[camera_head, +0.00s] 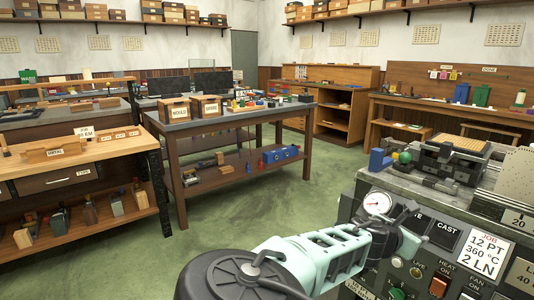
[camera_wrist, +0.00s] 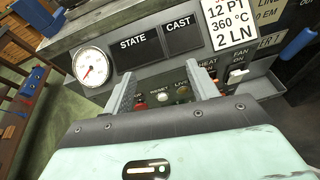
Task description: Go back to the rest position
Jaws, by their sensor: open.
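My gripper (camera_head: 411,236) is at the front of the casting machine (camera_head: 362,199), close to its control panel. In the wrist view the two grey fingers (camera_wrist: 164,88) stand apart with nothing between them. Beyond them are the reset button (camera_wrist: 162,98) and a red button (camera_wrist: 140,106). The round gauge (camera_wrist: 92,67) and the dark state and cast displays (camera_wrist: 140,50) sit above and to the left. My pale green arm reaches in from the bottom of the head view. I cannot tell whether the fingertips touch the panel.
A job card (camera_head: 486,248) is on the panel, right of my gripper. A blue block (camera_head: 379,160) and a green ball (camera_head: 404,157) are on top of the machine. A wooden table (camera_head: 176,140) with boxes stands further back. Green floor (camera_head: 270,205) is open left of the machine.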

